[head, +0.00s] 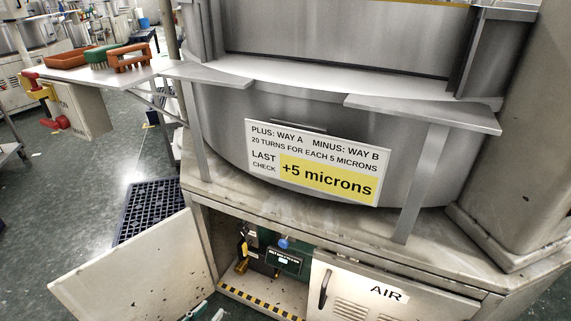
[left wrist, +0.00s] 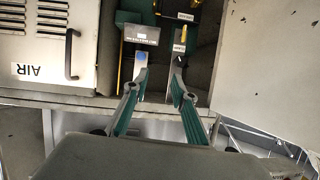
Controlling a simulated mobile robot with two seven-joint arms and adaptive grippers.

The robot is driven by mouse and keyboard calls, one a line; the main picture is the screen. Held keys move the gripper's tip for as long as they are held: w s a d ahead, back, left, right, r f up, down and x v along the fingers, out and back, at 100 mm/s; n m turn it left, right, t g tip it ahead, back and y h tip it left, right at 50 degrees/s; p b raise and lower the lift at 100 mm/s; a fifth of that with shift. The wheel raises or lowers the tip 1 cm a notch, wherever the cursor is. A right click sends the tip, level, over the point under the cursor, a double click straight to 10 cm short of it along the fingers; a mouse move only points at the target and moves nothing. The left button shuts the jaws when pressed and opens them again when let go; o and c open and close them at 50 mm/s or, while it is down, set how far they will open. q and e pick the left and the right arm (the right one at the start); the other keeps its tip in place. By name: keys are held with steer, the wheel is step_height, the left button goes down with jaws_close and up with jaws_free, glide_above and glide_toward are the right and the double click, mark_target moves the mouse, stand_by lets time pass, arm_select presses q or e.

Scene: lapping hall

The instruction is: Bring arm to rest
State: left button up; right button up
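My left gripper (left wrist: 160,82) shows in the left wrist view with its two grey-and-green fingers spread apart and nothing between them. Its fingertips point at the open cabinet. In the head view only small tips of the left gripper (head: 205,313) show at the bottom edge, in front of the cabinet's lower sill. Most of the left arm is out of frame. My right gripper and arm are in neither view.
The open cabinet holds a green unit (head: 290,261) with a labelled box and a yellow lever (left wrist: 183,33). A white door (head: 135,277) stands open at left; the AIR door (head: 385,293) is at right. A sign (head: 315,162) reads +5 microns. A side table (head: 95,70) holds brushes.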

arm_select(q)
steer(key=s+r+g+y+p, duration=0.1)
steer(key=s+r+p, duration=0.3)
steer(key=s, duration=0.6)
steer(key=s+r+g+y+p, duration=0.1)
steer(key=s+r+p, duration=0.3)
steer(key=s+p, duration=0.3)
steer(key=s, duration=0.4)
steer(key=shift+s+r+n, duration=0.15)
steer(key=shift+r+n, duration=0.1)
steer(key=shift+n, duration=0.15)
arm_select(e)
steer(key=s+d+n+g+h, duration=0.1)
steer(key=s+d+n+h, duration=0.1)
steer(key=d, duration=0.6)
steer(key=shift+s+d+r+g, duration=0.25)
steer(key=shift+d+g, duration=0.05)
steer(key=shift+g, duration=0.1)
